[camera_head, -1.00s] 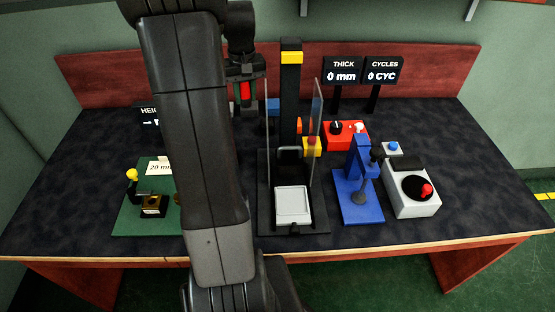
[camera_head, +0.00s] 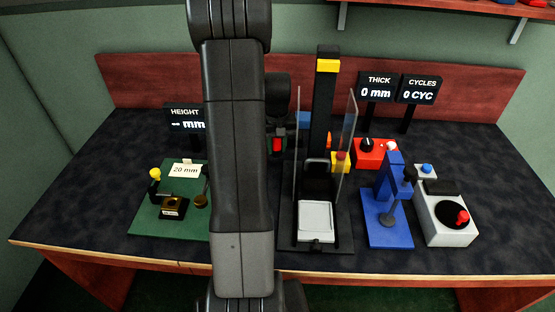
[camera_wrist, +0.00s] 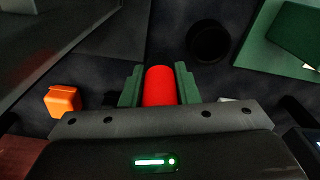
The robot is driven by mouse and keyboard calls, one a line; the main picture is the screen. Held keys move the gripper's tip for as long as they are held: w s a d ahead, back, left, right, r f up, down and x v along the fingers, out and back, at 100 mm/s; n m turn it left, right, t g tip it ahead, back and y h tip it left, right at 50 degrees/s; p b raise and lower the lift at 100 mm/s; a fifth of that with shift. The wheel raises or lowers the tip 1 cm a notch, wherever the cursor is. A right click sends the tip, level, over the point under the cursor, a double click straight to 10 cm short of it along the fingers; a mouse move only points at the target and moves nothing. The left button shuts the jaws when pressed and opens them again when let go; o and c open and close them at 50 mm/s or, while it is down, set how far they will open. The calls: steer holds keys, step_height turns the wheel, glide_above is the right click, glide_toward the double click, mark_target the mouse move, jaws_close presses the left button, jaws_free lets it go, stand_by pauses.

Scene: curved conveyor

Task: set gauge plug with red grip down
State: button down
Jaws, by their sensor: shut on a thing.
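The gauge plug's red grip (camera_wrist: 160,86) stands out between the two green fingers of my gripper (camera_wrist: 160,88) in the wrist view. The fingers are shut on it from both sides. In the head view the red grip (camera_head: 277,145) shows just right of my arm, below my wrist, left of the black press frame. The plug's lower part is hidden, so I cannot tell whether it touches the table. A dark round thing (camera_wrist: 208,42) lies on the table beyond the grip, slightly right, in the wrist view.
A green gauge base (camera_head: 145,222) with a "20 mm" card stands left of my arm. The clear-sided press (camera_head: 327,66) is close on the right. An orange block (camera_wrist: 62,101) lies left of the fingers. A blue press (camera_head: 388,232) and grey button box (camera_head: 450,236) stand farther right.

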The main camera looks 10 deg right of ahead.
steer(key=shift+f, duration=2.65)
steer(key=shift+f, duration=0.2)
steer(key=c, duration=1.4)
jaws_free()
